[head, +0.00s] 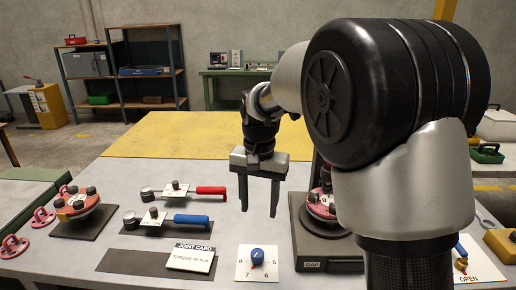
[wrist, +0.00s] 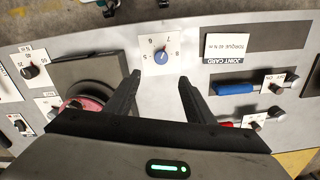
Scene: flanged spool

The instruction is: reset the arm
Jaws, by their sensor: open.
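My gripper (head: 260,203) is open and empty. It hangs fingers down above the middle of the workbench (head: 230,228), apart from everything on it. In the wrist view, my gripper (wrist: 160,90) has its two black fingers spread with nothing between them. The blue dial (head: 257,254) on its white numbered plate lies in front of the gripper. The dial also shows in the wrist view (wrist: 162,57), beyond the fingertips. My arm covers much of the right side in the head view.
A joint card (head: 190,258) is in front. A red flanged spool (head: 76,202) sits at the left. A dark stand (head: 327,244) holding a partly hidden red part is at the right.

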